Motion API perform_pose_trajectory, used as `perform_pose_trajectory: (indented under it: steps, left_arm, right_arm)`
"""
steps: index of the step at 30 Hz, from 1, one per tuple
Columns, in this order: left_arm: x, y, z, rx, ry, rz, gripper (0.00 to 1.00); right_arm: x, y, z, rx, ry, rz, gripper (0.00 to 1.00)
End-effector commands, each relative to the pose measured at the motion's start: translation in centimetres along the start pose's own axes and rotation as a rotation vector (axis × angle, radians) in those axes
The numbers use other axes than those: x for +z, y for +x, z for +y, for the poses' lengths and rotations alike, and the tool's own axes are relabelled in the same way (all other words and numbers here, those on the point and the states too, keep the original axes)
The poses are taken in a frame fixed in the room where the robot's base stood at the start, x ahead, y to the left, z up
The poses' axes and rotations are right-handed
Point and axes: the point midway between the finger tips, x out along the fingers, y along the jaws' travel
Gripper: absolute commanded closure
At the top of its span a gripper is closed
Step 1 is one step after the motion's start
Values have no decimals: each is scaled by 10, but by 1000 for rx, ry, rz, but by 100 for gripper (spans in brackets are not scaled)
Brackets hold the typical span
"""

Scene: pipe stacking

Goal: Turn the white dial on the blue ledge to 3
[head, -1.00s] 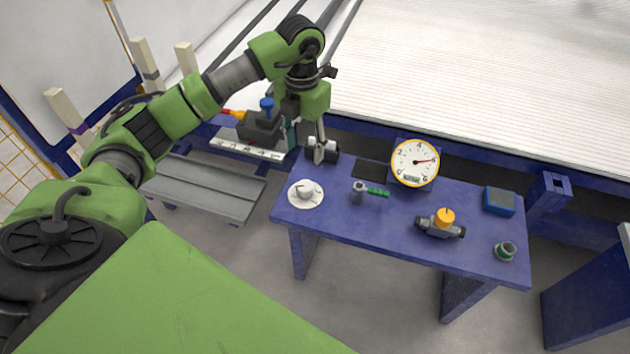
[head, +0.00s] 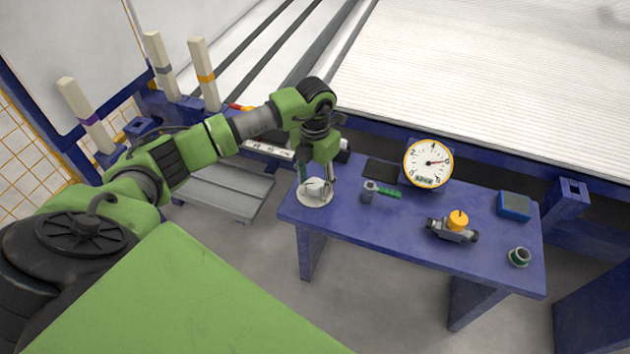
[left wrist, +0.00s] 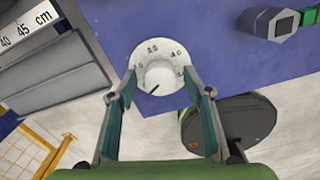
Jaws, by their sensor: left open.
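The white dial (head: 312,200) sits near the left end of the blue ledge (head: 385,225), with a round white plate and a raised knob. It also shows in the left wrist view (left wrist: 160,58), with small printed figures along its far edge, too blurred to read surely. A dark pointer mark on the knob points to the lower left there. My left gripper (head: 317,181) is over the dial, pointing down. In the left wrist view its open fingers (left wrist: 160,84) stand either side of the knob; I cannot tell whether they touch it. My right gripper is not in view.
A grey tool with a green part (head: 370,192) lies just right of the dial. A round gauge (head: 428,163), an orange-topped valve (head: 455,226), a blue box (head: 514,205) and a small green-rimmed ring (head: 519,257) are farther right. A grey bench (head: 225,188) stands left.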

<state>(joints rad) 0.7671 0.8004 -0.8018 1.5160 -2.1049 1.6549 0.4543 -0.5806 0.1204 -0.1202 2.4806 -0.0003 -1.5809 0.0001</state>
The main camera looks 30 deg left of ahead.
Motion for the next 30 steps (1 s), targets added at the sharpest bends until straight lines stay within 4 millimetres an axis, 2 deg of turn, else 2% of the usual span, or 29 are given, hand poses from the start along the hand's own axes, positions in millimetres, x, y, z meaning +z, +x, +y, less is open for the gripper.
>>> perform_pose_trajectory:
  steps: [4, 5, 6, 9, 20, 30]
  left_arm:
    - [0, 0, 0, 0, 0, 0, 54]
    - [0, 0, 0, 0, 0, 0, 59]
    - [0, 0, 0, 0, 0, 0, 69]
    - [0, 0, 0, 0, 0, 0, 92]
    - [0, 0, 0, 0, 33, 0, 92]
    - [0, -1, 0, 1, 244, 0, 92]
  right_arm:
    - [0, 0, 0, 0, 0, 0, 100]
    - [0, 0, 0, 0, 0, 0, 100]
    - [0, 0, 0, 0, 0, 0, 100]
    - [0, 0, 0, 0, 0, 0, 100]
    - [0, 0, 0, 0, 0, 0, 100]
    - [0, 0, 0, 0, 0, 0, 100]
